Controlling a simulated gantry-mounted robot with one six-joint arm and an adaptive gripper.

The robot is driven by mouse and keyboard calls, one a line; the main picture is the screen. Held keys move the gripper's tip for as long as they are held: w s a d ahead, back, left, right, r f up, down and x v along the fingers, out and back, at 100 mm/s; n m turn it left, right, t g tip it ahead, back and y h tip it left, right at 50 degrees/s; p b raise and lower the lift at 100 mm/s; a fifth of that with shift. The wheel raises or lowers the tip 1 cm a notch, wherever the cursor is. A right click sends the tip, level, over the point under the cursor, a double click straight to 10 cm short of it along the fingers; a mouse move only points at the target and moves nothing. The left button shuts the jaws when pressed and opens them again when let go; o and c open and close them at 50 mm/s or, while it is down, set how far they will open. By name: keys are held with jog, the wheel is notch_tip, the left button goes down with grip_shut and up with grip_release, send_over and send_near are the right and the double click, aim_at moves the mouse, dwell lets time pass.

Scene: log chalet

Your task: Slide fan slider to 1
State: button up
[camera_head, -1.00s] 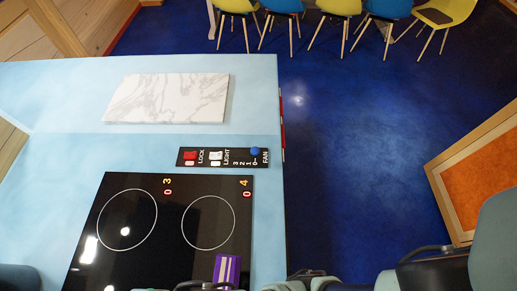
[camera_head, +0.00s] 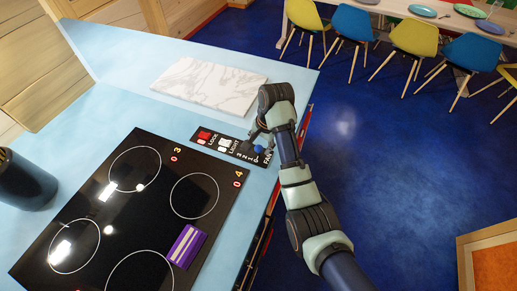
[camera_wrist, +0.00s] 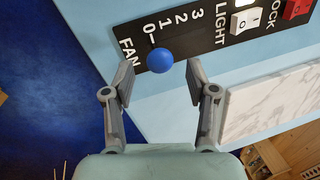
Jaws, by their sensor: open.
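The fan slider's blue knob (camera_wrist: 160,60) sits on the black control panel (camera_wrist: 187,25), at the 0 end of the scale marked 0 to 3, beside the word FAN. In the head view the blue knob (camera_head: 259,149) is partly hidden by my arm, on the panel (camera_head: 209,139) near the counter's right edge. My gripper (camera_wrist: 160,80) is open, one finger on each side of the knob, with gaps visible and no clear contact. In the head view my gripper (camera_head: 260,140) reaches down over the panel's right end.
A red LOCK switch (camera_wrist: 297,8) and white LIGHT switch (camera_wrist: 245,20) share the panel. A marble board (camera_head: 210,85) lies behind it. The black cooktop (camera_head: 130,215) lies in front, with a purple striped block (camera_head: 187,246) on it. A dark pot (camera_head: 25,180) stands at left.

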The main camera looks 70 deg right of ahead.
aim_at(259, 147)
jog(key=f, duration=0.4)
jog(key=shift+w, duration=0.4)
grip_shut()
